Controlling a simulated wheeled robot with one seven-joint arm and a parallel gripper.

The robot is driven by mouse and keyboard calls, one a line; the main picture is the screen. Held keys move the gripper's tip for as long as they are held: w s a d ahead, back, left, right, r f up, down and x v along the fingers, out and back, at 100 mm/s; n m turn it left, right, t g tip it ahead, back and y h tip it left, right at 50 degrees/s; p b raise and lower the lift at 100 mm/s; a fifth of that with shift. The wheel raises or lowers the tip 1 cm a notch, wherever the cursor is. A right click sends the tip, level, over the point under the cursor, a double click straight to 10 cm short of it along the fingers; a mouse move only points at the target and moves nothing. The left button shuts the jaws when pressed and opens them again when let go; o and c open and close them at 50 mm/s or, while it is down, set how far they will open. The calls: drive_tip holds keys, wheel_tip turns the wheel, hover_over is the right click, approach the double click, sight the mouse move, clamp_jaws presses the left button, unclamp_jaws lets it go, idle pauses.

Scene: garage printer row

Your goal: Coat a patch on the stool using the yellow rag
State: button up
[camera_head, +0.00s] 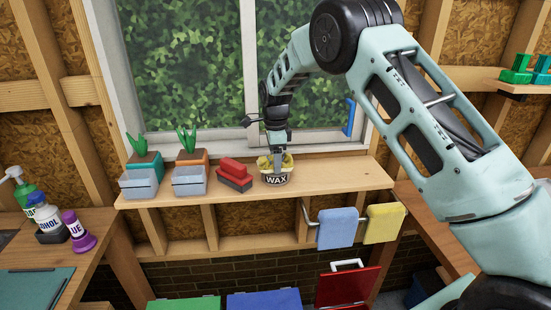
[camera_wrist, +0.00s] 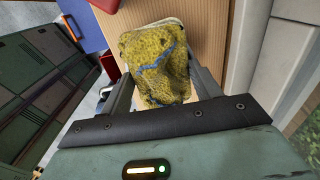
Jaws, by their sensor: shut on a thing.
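My gripper (camera_head: 277,155) is shut on a crumpled yellow rag (camera_wrist: 155,65) with a blue line across it. In the head view the rag (camera_head: 287,161) is at the top of the tin marked WAX (camera_head: 277,180), which stands on the windowsill shelf. My fingers point down over the tin and partly hide the rag. How deep the rag sits in the tin cannot be told. In the wrist view the rag fills the space between my fingers (camera_wrist: 158,90) and hides most of what is below. I cannot make out a stool in either view.
Left of the tin on the shelf (camera_head: 345,186) are a red block-like object (camera_head: 234,176) and two potted plants with grey boxes. A blue towel (camera_head: 337,228) and a yellow towel (camera_head: 384,223) hang below. Bottles (camera_head: 48,222) stand on the left bench. The shelf's right end is clear.

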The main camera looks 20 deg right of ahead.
drive_tip(key=shift+r+p, duration=2.65)
drive_tip(key=shift+r, duration=0.85)
